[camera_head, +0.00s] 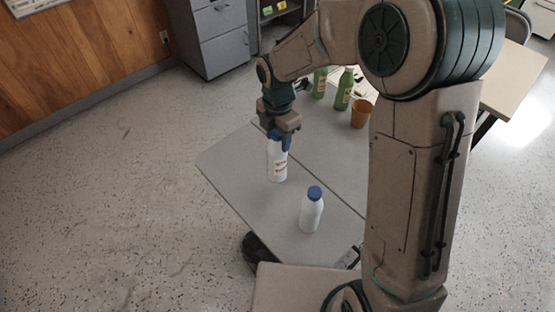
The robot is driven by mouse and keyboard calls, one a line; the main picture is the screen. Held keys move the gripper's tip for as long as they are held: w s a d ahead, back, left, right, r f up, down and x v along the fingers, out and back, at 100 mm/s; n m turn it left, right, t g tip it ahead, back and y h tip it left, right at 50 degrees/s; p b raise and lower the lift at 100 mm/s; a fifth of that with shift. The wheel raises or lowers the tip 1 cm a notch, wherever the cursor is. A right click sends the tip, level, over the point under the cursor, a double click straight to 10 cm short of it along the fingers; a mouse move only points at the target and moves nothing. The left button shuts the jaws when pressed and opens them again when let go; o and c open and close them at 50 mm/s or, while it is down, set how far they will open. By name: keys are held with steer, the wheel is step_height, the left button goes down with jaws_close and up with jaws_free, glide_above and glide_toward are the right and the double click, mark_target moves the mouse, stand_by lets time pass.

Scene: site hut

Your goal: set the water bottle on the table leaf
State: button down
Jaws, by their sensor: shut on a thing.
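My gripper (281,138) points down over the table and is shut on the top of a white bottle (277,164) with reddish lettering. This bottle is upright above or on the pale grey table leaf (238,169). I cannot tell whether its base touches the leaf. A second white bottle (311,213) with a blue cap stands upright on the leaf, nearer to me and to the right, apart from the held one. Which of the two is the water bottle is not clear from its look.
A seam divides the leaf from the main tabletop (325,148). Two green bottles (343,90) and an orange-brown cup (361,113) stand at the far side. My arm hides the table's right part. The leaf's left part is clear. Grey drawers (222,38) stand behind.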

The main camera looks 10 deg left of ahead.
steer(key=s+f, duration=0.3)
steer(key=f, duration=0.3)
steer(key=shift+s+d+p, duration=0.15)
steer(key=shift+s+p, duration=0.15)
steer(key=shift+p, duration=0.15)
steer(key=c, duration=0.7)
jaws_free()
steer(key=shift+f, duration=0.1)
step_height(320, 180, up, 12)
steer(key=shift+b, duration=0.3)
